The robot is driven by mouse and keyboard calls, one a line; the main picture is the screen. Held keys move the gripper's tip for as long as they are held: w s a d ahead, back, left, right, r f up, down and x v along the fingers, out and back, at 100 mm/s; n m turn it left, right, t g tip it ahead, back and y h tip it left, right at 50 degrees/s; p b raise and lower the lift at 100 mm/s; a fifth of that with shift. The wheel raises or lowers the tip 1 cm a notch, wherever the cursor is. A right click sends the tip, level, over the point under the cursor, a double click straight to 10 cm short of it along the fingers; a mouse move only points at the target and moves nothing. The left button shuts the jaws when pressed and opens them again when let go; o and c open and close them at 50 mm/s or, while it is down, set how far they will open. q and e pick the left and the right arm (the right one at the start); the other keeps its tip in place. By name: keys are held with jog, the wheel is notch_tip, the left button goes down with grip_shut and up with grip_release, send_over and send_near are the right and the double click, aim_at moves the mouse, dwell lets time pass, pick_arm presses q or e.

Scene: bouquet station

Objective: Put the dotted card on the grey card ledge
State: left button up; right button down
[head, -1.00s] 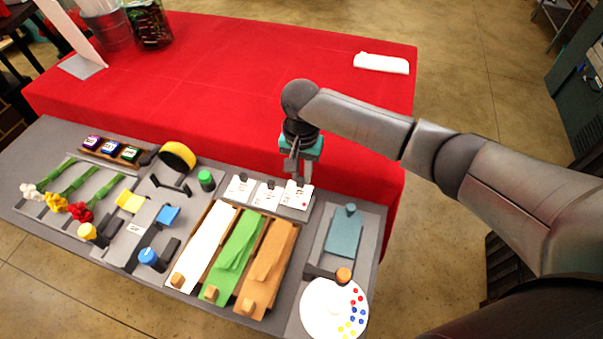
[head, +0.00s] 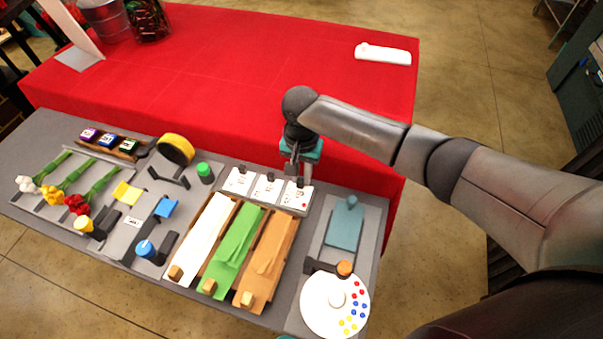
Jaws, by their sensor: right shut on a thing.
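The dotted card (head: 297,196) is white with a small red dot near its lower right corner. It is the rightmost of three white cards in a grey holder at the back of the grey station. My right gripper (head: 293,176) comes down from above, its fingers shut on the top edge of this card. The card still rests in line with the other two. A flat grey piece (head: 72,62) lies at the far left of the red table, beside a leaning white panel; I cannot tell whether it is the card ledge. My left gripper's fingers do not show.
The other two cards (head: 267,188) stand just left. White, green and orange paper stacks (head: 233,243) lie in front. A white round palette (head: 322,305) and a teal piece (head: 345,228) are at right. The middle of the red tablecloth (head: 230,75) is clear.

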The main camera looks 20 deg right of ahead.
jog(key=shift+f+p, duration=0.3)
jog(key=shift+p, duration=0.4)
dwell(0.7)
jog(key=shift+c, duration=1.5)
grip_release()
jog(key=shift+r, duration=0.1)
notch_tip(320, 180, up, 7)
jog(key=p, duration=0.8)
jog(key=shift+p, duration=0.3)
